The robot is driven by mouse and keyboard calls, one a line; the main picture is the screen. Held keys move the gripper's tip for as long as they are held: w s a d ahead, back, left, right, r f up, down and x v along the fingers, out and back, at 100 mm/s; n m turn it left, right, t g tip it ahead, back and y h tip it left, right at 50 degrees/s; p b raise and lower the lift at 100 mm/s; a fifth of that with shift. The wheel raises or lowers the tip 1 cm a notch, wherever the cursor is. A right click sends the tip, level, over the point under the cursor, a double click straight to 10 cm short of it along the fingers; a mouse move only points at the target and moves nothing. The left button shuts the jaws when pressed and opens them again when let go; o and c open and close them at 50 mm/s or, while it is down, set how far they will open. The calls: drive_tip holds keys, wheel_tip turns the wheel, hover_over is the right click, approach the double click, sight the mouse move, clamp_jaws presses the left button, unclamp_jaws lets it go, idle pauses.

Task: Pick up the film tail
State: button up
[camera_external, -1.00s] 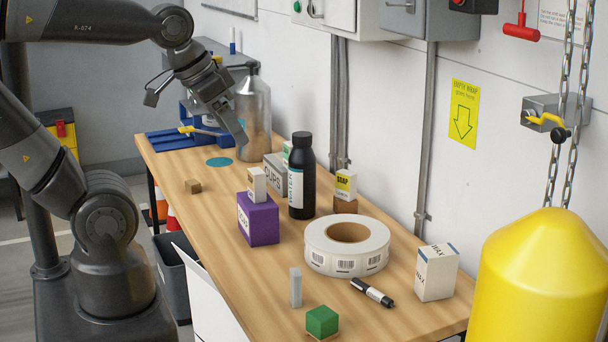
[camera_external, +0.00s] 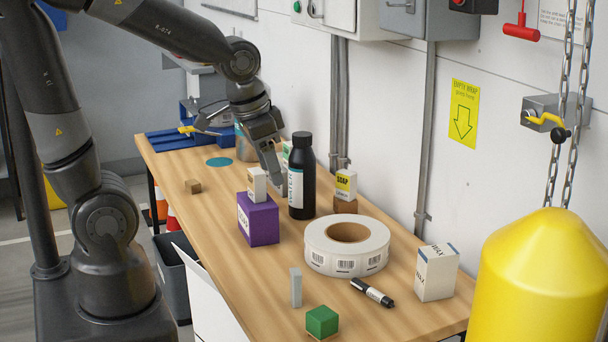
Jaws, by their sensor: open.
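I cannot make out a film tail for certain in the external view. My gripper (camera_external: 243,150) hangs over the back half of the wooden table with its fingers spread and nothing seen between them. One finger comes down just left of the black bottle (camera_external: 302,178), in front of the grey cups box, which it mostly hides. The gripper and wrist also cover most of the large clear container behind them. Whether the finger touches anything is unclear.
A purple box (camera_external: 258,222) with a small carton (camera_external: 257,184) on top stands close in front of the gripper. A white label roll (camera_external: 346,262), marker (camera_external: 372,292), wax box (camera_external: 436,272) and green block (camera_external: 322,321) lie nearer. A yellow post (camera_external: 545,285) stands right.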

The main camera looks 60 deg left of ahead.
sight(296, 284)
drive_tip(key=w+f+g, duration=0.1)
drive_tip(key=f, duration=0.4)
drive_tip(key=w+f+m+g, duration=0.1)
drive_tip(key=w+f, duration=0.1)
drive_tip(key=f, duration=0.3)
drive_tip(key=w+f+g, duration=0.1)
drive_tip(key=f, duration=0.4)
drive_tip(key=shift+w+d+f+m, duration=0.15)
drive_tip(key=shift+d+f+m, duration=0.15)
drive_tip(key=shift+f, duration=0.1)
wheel_tip(296, 284, down, 5)
drive_tip(key=shift+f, duration=0.2)
drive_tip(key=shift+w+d+f, duration=0.1)
drive_tip(key=shift+w+f, duration=0.05)
drive_tip(key=shift+f, duration=1.35)
drive_tip(key=shift+w+f, duration=0.1)
drive_tip(key=shift+f, duration=1.35)
drive_tip(key=c, duration=1)
drive_tip(key=shift+c, duration=0.2)
drive_tip(key=shift+r, duration=0.15)
